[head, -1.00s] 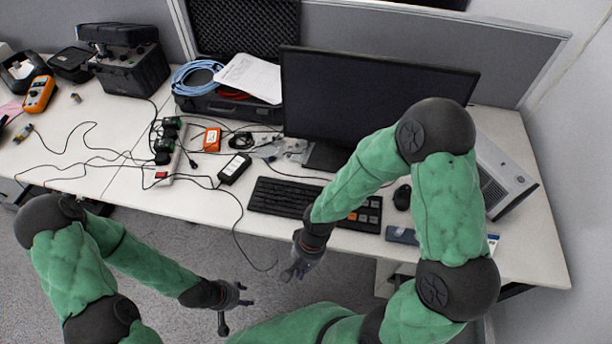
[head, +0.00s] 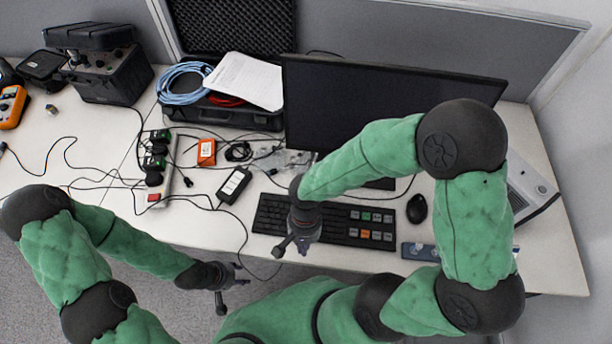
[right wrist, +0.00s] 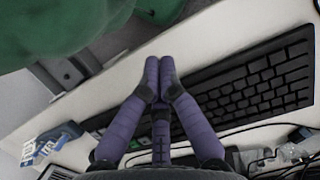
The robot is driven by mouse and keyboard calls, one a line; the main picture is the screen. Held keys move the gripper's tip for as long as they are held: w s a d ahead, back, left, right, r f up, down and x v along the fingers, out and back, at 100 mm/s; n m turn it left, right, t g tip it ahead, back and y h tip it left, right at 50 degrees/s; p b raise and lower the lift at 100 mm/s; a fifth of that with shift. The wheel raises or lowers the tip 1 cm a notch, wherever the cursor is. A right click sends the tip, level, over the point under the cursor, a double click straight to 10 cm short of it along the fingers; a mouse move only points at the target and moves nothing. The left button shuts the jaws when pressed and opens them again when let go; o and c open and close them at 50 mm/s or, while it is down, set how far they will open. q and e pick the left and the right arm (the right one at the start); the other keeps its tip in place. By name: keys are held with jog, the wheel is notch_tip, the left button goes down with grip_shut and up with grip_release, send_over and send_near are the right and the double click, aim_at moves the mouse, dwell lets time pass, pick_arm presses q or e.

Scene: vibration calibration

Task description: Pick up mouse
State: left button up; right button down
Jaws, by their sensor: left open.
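The black mouse (head: 417,208) lies on the white desk in the head view, right of the keyboard and beside my right arm. I cannot make it out in the right wrist view. My right gripper (head: 291,248) is over the left-middle part of the keyboard, well left of the mouse. In the right wrist view its purple fingers (right wrist: 161,72) come close together at the tips with nothing visible between them; whether they are shut is unclear. My left gripper (head: 231,294) is open and empty, in front of the desk's front edge, over the floor.
The black keyboard (head: 346,226) lies along the desk front. A monitor (head: 370,105) stands behind it. A flat dark-blue item (head: 420,251) lies in front of the mouse, and a white computer case (head: 530,185) is to its right. Cables and small boxes clutter the left.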

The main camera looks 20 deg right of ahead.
jog(key=shift+w+d, duration=0.1)
jog(key=shift+w, duration=0.35)
jog(key=b, duration=0.5)
send_near(325, 221)
jog(key=w+f, duration=0.1)
jog(key=w, duration=0.2)
jog(key=w+f, duration=0.1)
jog(key=w, duration=0.2)
jog(key=w+f, duration=0.1)
jog(key=w, duration=0.2)
jog(key=shift+w, duration=0.1)
jog(key=x, duration=0.1)
jog(key=b+x, duration=0.1)
jog(key=x, duration=0.1)
jog(key=w+x, duration=0.1)
jog(key=x, duration=0.1)
jog(key=shift+s+d+f+b, duration=0.1)
jog(key=shift+d+f+b, duration=0.05)
jog(key=shift+b, duration=0.15)
jog(key=shift+s+a+r, duration=0.2)
jog(key=shift+s+a, duration=0.1)
jog(key=shift+s, duration=0.15)
